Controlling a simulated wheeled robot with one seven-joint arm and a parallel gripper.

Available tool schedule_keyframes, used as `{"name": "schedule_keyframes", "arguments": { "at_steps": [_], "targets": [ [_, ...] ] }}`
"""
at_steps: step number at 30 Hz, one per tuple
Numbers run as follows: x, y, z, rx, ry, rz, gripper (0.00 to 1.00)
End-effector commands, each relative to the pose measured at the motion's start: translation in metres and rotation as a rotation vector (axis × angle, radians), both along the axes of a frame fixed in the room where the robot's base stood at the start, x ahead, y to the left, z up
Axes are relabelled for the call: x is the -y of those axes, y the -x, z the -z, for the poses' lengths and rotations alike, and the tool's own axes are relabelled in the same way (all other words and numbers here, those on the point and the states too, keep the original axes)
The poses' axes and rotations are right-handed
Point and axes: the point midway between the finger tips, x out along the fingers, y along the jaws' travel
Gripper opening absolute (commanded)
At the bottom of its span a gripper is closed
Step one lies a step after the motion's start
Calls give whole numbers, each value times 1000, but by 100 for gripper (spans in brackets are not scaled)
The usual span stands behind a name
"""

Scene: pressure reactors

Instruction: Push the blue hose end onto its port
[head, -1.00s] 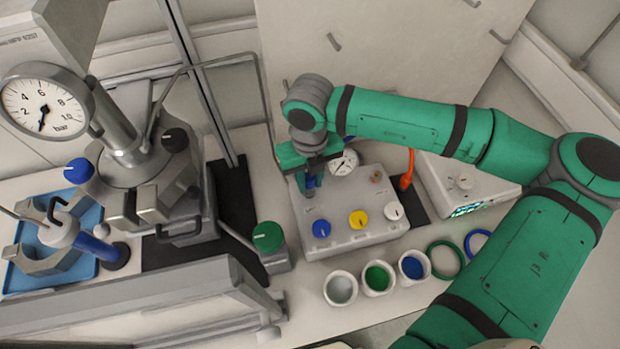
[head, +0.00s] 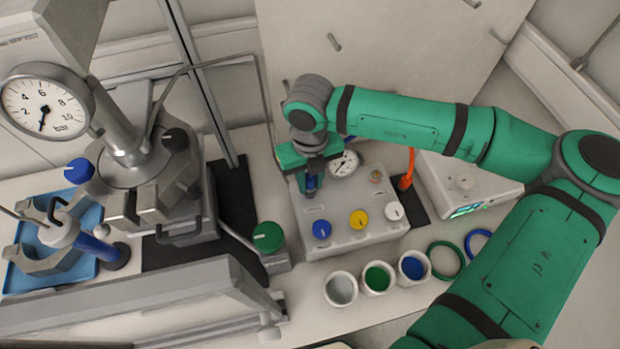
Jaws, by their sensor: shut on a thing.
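My gripper (head: 311,180) points down over the back left of the grey valve box (head: 352,236). It is shut on the blue hose end (head: 311,184), a small blue piece showing between the fingers. The hose end is right at the box's top near its left side, behind the blue knob (head: 321,229). The port itself is hidden under the gripper, so I cannot tell how far the hose end sits on it.
Yellow (head: 358,219) and white (head: 394,211) knobs and a small gauge (head: 343,163) stand on the box. An orange hose (head: 407,170) rises at its right. Several cups stand in front. The reactor (head: 140,185) with a large gauge (head: 45,103) is at left.

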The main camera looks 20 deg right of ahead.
Motion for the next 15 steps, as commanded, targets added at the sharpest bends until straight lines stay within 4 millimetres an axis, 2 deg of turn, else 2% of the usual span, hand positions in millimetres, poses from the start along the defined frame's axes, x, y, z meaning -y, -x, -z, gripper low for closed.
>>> {"name": "schedule_keyframes", "arguments": {
  "at_steps": [15],
  "targets": [
    [0, 0, 9, -1, 0, 0, 3]
  ]
}}
